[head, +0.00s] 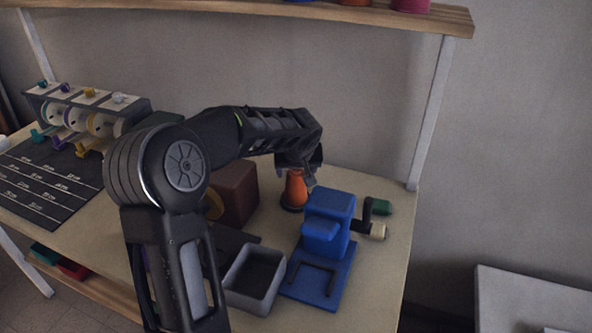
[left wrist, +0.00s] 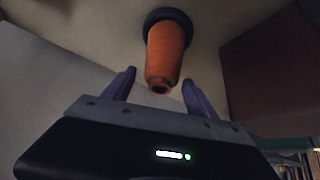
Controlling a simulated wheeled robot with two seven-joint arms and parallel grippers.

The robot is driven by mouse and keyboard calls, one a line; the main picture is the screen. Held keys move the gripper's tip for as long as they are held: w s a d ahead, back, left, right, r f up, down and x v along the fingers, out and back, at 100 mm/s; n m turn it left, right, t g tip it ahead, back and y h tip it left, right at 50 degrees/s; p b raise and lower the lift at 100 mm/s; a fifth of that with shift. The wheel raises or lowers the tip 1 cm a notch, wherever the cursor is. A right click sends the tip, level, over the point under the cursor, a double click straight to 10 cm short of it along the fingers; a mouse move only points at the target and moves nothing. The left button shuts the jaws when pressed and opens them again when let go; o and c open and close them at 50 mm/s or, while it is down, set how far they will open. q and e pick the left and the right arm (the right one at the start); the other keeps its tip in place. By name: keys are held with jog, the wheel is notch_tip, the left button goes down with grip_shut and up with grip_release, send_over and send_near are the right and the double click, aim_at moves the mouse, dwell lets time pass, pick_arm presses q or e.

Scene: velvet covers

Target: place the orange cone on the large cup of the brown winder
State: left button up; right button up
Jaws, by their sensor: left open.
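The orange cone (head: 296,188) stands upright on a dark round base (head: 291,207) at the back of the table. It also shows in the left wrist view (left wrist: 165,50), narrow end toward me, on its black base (left wrist: 167,15). My left gripper (head: 299,172) is above the cone, pointing down. In the left wrist view its open fingers (left wrist: 159,88) lie to either side of the cone's narrow end. The brown winder (head: 236,190) is left of the cone, partly hidden by my left arm, with a yellowish round part (head: 214,206) at its front. Its cups cannot be made out clearly.
A blue winder (head: 325,240) with a crank and green handle stands right of the cone. A grey open bin (head: 255,278) is in front. A rack of spools (head: 90,108) and a dark mat (head: 48,180) are at left. A shelf (head: 250,12) runs overhead.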

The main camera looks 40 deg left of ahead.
pick_arm(q)
jog(key=shift+s+d+r, duration=0.1)
jog(key=shift+r, duration=0.25)
jog(key=v, duration=1.1)
jog(key=shift+r, duration=0.2)
